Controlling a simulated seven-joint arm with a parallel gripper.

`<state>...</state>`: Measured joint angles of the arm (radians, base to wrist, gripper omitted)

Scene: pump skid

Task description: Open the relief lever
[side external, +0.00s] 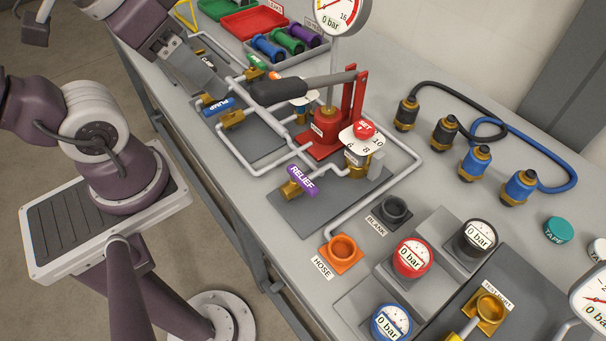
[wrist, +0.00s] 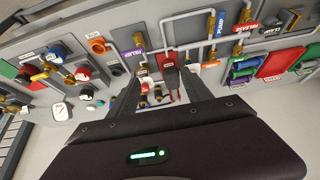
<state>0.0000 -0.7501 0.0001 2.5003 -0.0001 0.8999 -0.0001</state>
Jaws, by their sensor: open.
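The relief lever (side external: 302,179) is a purple handle marked RELIEF on a brass valve, at the front of the grey pump plate. It also shows in the wrist view (wrist: 132,53), left of the fingers. My gripper (side external: 213,88) is at the upper left of the side view, near the blue PUMP lever and well apart from the relief lever. In the wrist view its two fingers (wrist: 160,82) are spread with nothing between them. The fingertips are partly hidden in the side view.
The red pump (side external: 327,122) with its long black-gripped handle (side external: 278,92) stands behind the relief lever. The blue PUMP lever (side external: 218,106) is at left. An orange HOSE port (side external: 342,248) and gauges (side external: 411,257) lie in front. Pipes surround the valve.

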